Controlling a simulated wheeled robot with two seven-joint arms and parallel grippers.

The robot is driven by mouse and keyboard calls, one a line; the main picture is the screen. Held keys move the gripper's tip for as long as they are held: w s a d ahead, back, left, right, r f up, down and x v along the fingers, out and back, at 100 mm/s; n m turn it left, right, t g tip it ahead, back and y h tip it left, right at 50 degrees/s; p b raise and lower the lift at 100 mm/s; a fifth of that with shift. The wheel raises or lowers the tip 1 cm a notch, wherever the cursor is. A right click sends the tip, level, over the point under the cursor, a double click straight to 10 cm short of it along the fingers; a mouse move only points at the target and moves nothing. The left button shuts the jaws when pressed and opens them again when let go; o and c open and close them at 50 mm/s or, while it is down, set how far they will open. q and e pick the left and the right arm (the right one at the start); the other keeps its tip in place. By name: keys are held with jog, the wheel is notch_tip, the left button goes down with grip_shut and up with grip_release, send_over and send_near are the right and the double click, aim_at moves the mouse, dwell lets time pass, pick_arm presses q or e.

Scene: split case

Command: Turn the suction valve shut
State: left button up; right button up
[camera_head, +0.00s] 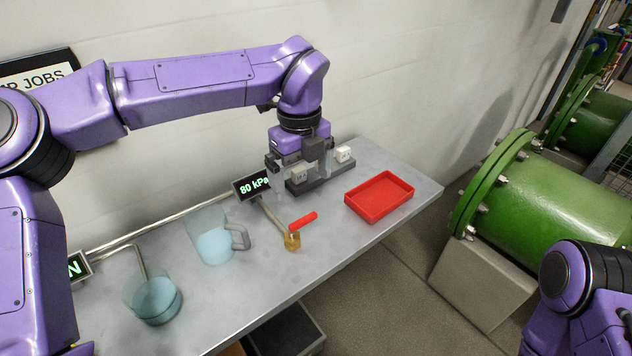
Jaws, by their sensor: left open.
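The valve is a small brass body (292,242) with a red lever handle (303,221), on the end of a metal pipe on the grey bench. The lever slants up to the right from the brass body. A dark gauge display (252,186) reading "80 kPa" stands just behind it, partly cut off at its right end. My left gripper (298,172) points down behind and above the valve, apart from the lever. It is open, over a dark block that carries small white pieces. My right gripper is out of view; only part of my right arm shows at lower right.
A red tray (379,196) lies to the right of the valve. A clear jug (214,240) with pale blue liquid and a grey handle stands to the left, and a glass beaker (157,299) farther left. Bench (330,243) in front of the tray is clear. Green machinery (545,195) stands right.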

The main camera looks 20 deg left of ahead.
aim_at(303, 219)
pick_arm(q)
jog(key=f, duration=0.2)
jog(key=s+f, duration=0.1)
jog(key=f, duration=0.4)
jog(key=shift+s, duration=0.4)
jog(key=w+f, duration=0.1)
jog(key=f, duration=0.2)
jog(key=shift+w+f, duration=0.1)
jog(key=shift+w, duration=0.3)
jog(key=shift+s+r, duration=0.2)
jog(key=shift+s, duration=0.15)
jog(key=shift+w, duration=0.1)
jog(key=c, duration=1.1)
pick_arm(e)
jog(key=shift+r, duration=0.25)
